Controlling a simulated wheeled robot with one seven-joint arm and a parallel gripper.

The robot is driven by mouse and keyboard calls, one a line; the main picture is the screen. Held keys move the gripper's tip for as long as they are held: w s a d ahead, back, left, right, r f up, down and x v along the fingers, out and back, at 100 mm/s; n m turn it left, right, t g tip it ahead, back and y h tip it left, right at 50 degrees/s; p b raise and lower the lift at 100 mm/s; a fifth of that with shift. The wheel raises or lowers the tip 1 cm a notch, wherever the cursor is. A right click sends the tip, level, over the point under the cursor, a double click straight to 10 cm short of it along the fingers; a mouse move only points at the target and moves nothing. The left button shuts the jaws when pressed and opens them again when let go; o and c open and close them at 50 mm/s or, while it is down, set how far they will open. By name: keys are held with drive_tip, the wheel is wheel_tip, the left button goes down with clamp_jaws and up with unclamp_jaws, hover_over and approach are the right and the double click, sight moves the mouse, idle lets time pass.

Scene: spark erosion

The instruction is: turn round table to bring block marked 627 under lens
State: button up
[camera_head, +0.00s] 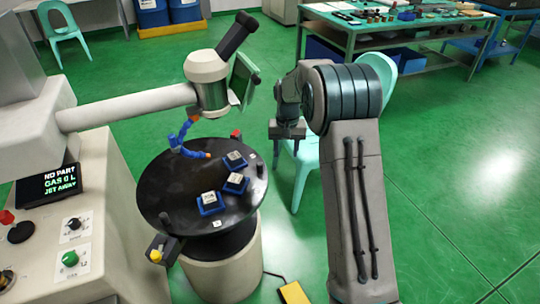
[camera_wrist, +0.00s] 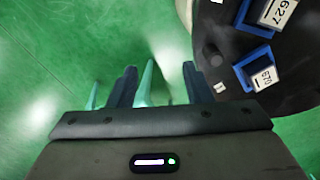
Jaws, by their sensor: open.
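The black round table (camera_head: 160,205) stands on a pale pedestal at left centre. Three blue holders with pale blocks sit on its right half. In the wrist view, the block marked 627 (camera_wrist: 277,12) is at the top right, cut by the frame edge, beside a block marked 670 (camera_wrist: 265,78). In the head view the markings are too small to read. The lens head (camera_head: 207,80) hangs on a white arm above the table's back part. My gripper (camera_head: 288,133) is open and empty, right of the table and apart from it; it also shows in the wrist view (camera_wrist: 158,84).
A blue jointed nozzle (camera_head: 185,138) reaches over the table's back. A yellow-ended handle (camera_head: 157,254) and a red-topped peg (camera_head: 236,134) stand at the rim. A turquoise chair (camera_head: 305,160) is behind my gripper. The screen (camera_head: 60,183) reads NO PART. Green floor at right is clear.

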drive_tip(key=shift+s+d+r, duration=0.25)
drive_tip(key=shift+d+r, duration=0.15)
drive_tip(key=shift+d, duration=0.2)
drive_tip(key=shift+s+d+r, duration=0.25)
drive_tip(key=shift+d+r, duration=0.15)
drive_tip(key=shift+d, duration=0.2)
